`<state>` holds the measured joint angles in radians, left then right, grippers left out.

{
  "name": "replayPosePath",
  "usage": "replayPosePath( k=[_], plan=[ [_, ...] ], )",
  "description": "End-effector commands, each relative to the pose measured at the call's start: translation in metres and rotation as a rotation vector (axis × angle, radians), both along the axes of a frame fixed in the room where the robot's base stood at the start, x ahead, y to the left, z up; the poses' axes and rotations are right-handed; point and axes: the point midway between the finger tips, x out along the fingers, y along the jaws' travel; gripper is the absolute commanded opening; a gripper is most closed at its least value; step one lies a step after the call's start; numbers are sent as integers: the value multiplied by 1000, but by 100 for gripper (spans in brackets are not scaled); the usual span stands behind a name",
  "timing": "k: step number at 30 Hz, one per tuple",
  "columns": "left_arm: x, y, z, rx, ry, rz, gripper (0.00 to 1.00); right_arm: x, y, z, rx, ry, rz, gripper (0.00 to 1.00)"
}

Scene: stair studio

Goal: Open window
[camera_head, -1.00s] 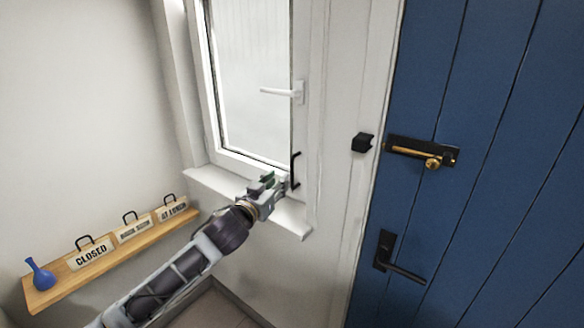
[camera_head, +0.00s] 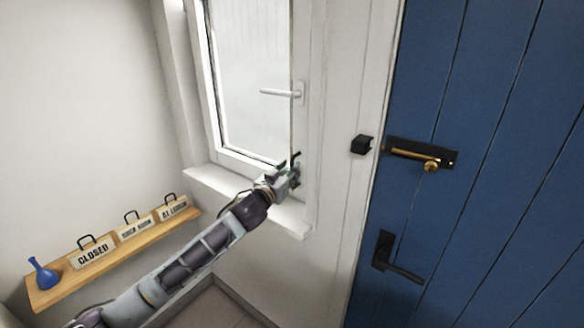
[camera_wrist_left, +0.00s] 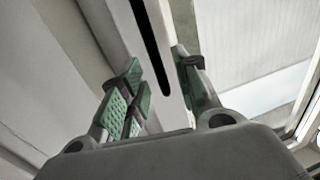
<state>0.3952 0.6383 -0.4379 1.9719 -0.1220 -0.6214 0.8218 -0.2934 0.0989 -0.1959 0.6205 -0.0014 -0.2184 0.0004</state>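The window (camera_head: 245,75) has a white frame and pale glass, and looks closed or nearly so. Its white lever handle (camera_head: 282,93) lies horizontal, pointing left. A thin black pull handle (camera_head: 297,156) is at the lower right of the window, partly hidden by my left gripper (camera_head: 293,172). In the left wrist view my left gripper (camera_wrist_left: 162,84) is open, its green-padded fingers apart. A dark bar, seemingly the pull handle (camera_wrist_left: 151,45), shows between and beyond the fingers; I cannot tell whether they touch it. My right gripper is not in view.
The white sill (camera_head: 225,187) runs below the window, under my left forearm. A wooden shelf (camera_head: 120,252) with signs and a blue vase (camera_head: 42,273) is on the left wall. A blue door (camera_head: 480,150) with a brass latch (camera_head: 425,155) and black lever (camera_head: 395,262) is right.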

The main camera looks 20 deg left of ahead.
Motion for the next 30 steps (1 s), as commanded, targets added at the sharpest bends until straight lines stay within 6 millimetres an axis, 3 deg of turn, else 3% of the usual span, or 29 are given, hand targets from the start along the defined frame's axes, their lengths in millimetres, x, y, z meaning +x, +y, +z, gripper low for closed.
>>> replayPosePath(
  k=[9,23,30],
  plan=[
    [22,-3,1,-1,0,0,32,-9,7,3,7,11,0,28],
    [26,-4,0,0,0,-1,32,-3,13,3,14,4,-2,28],
    [26,-4,0,0,0,0,1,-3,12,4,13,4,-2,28]
  ],
)
